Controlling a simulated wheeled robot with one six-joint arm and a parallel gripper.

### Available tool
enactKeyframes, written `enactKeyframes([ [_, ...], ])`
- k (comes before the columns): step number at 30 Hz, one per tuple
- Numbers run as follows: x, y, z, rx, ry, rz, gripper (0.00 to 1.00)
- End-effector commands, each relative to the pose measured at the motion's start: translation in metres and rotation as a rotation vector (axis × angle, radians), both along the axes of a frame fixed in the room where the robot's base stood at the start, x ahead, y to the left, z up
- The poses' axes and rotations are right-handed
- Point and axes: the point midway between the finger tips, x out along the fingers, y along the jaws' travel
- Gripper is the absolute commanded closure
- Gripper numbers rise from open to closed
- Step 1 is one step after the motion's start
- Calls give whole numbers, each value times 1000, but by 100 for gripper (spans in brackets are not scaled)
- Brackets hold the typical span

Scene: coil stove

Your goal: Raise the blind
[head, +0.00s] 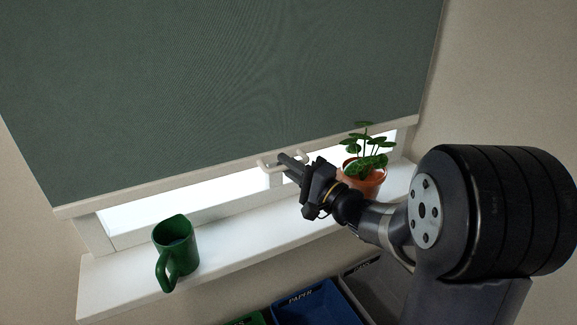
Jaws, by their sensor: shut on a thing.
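The dark green blind (230,85) hangs over most of the window, with a pale bar (150,190) along its lower edge. A strip of bright window shows below the bar. A small pale handle (263,163) sits at the middle of the bar. My gripper (284,160) is at this handle, its fingers shut on it. The fingers and wrist hide part of the handle.
A green mug (177,250) stands on the left of the white sill (225,252). A potted plant (366,172) stands on the sill to the right, close behind my wrist. Blue (315,305) and grey (365,275) bins stand below the sill.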

Motion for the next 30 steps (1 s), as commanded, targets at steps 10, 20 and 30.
enactKeyframes([
  [10, -1, 0, 58, -1, -15, 1, 100],
  [20, -1, 0, 174, 0, -15, 1, 100],
  [30, -1, 0, 291, 1, -11, 1, 100],
])
